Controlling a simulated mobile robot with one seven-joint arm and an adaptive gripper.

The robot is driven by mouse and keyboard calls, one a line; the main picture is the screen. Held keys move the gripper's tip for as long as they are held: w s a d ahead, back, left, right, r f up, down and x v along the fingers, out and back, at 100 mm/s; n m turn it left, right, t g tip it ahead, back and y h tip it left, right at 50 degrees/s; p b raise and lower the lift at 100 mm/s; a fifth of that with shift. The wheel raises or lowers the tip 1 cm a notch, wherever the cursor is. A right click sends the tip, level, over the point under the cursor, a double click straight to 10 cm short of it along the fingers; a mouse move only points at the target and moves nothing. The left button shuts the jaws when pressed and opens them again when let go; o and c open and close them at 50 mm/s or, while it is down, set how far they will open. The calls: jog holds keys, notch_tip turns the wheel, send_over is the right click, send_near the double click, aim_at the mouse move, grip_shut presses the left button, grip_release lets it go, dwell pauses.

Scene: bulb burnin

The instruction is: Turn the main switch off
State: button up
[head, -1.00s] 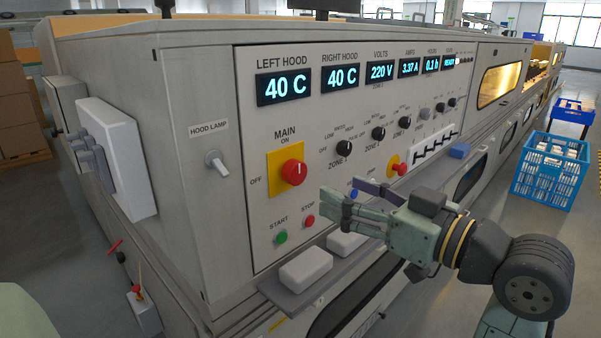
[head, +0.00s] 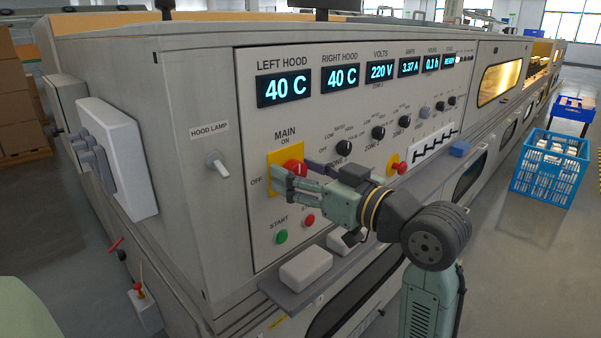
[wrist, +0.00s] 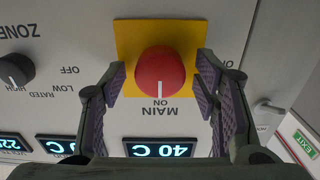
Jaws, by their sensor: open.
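The main switch (head: 294,166) is a red round knob on a yellow plate (head: 274,182) on the grey panel, partly hidden by my gripper in the head view. In the wrist view the red knob (wrist: 160,72) shows whole, with its white mark pointing to ON. My gripper (head: 283,178) is at the switch, in front of the plate. In the wrist view my open gripper (wrist: 160,85) has one finger on each side of the knob, with a gap visible on both sides. I cannot tell how deep the fingers reach along the knob.
A green START button (head: 281,237) and a red STOP button (head: 308,220) sit below the switch. Zone knobs (head: 344,148) and a red-on-yellow knob (head: 393,168) are to the right. A shelf with white blocks (head: 306,267) juts out below. The hood lamp switch (head: 217,162) is left.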

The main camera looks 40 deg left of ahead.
jog(key=shift+c, duration=0.5)
jog(key=c, duration=1)
jog(key=shift+c, duration=0.2)
jog(key=shift+n+b, duration=0.3)
jog(key=n+b, duration=0.5)
jog(key=n, duration=0.3)
jog(key=n+b, duration=0.5)
jog(key=n, duration=0.4)
jog(key=shift+s+f, duration=0.2)
jog(key=shift+n, duration=0.3)
